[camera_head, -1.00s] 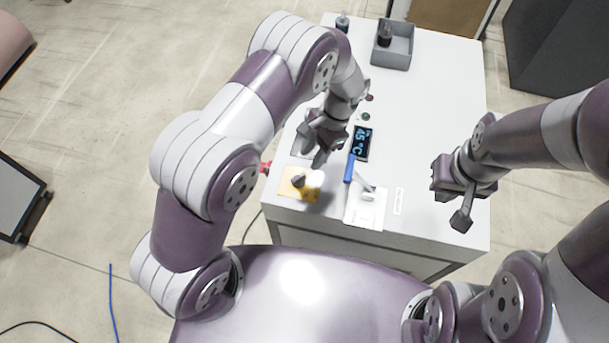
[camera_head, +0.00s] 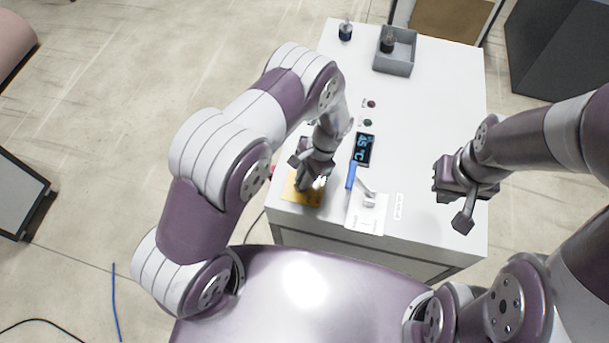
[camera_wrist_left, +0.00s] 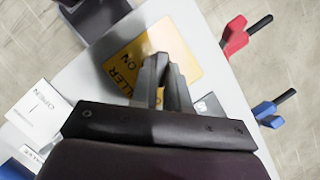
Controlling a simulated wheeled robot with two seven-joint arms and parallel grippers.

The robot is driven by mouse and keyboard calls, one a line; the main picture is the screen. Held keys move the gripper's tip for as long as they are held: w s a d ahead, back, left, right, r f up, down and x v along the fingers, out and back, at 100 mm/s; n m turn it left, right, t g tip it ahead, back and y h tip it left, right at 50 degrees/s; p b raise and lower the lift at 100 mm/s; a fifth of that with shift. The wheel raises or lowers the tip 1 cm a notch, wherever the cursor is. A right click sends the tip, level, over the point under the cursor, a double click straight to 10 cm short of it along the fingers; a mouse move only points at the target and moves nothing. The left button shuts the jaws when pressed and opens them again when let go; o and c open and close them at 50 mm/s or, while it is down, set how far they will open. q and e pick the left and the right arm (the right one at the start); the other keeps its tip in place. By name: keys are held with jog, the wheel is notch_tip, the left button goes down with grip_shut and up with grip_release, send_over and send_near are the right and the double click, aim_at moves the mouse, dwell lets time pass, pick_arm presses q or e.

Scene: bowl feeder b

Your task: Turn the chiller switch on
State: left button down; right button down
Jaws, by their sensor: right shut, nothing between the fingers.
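The chiller switch's yellow plate (camera_head: 293,196) is at the front left of the white cabinet top. It also shows in the left wrist view (camera_wrist_left: 115,67), with part of the words "chiller" and "on" readable. My left gripper (camera_head: 302,186) points down at the plate and covers the switch knob in the head view. In the left wrist view its fingers (camera_wrist_left: 163,68) are close together over the plate, and the knob is mostly hidden. I cannot tell whether they touch it. My right gripper (camera_head: 451,205) is shut and empty above the cabinet's right side.
A blue-handled lever (camera_head: 351,175) stands by a white labelled plate (camera_head: 366,216), right of the yellow plate. Behind are a 45 °C display (camera_head: 363,149), a green button (camera_head: 368,123) and a red button (camera_head: 371,104). A grey bin (camera_head: 395,65) is at the back.

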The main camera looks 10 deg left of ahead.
pick_arm(q)
jog(key=shift+m+t+y+b, duration=0.3)
jog(key=shift+m+t+b, duration=0.15)
jog(key=shift+m, duration=0.75)
jog(key=m, duration=0.1)
jog(key=m+t+b, duration=0.1)
jog(key=m, duration=0.1)
jog(key=shift+s+d+y, duration=0.15)
jog(key=shift+s+y, duration=0.05)
jog(key=shift+y, duration=0.1)
jog(key=m+t+b, duration=0.1)
jog(key=m, duration=0.1)
jog(key=m+t, duration=0.1)
jog(key=m, duration=0.2)
jog(key=shift+s+b, duration=0.15)
jog(key=shift+b, duration=0.25)
jog(key=m+b, duration=0.1)
jog(key=m, duration=0.1)
jog(key=m+t+b, duration=0.1)
jog(key=m+b, duration=0.1)
jog(key=shift+s+f+t, duration=0.1)
jog(key=shift+s+t, duration=0.05)
jog(key=shift+t, duration=0.1)
jog(key=m+h+b, duration=0.1)
jog(key=m, duration=0.1)
jog(key=shift+s+m+t+b, duration=0.1)
jog(key=shift+m+t+b, duration=0.3)
jog(key=shift+m, duration=0.3)
jog(key=shift+r+b, duration=0.25)
jog(key=shift+b, duration=0.05)
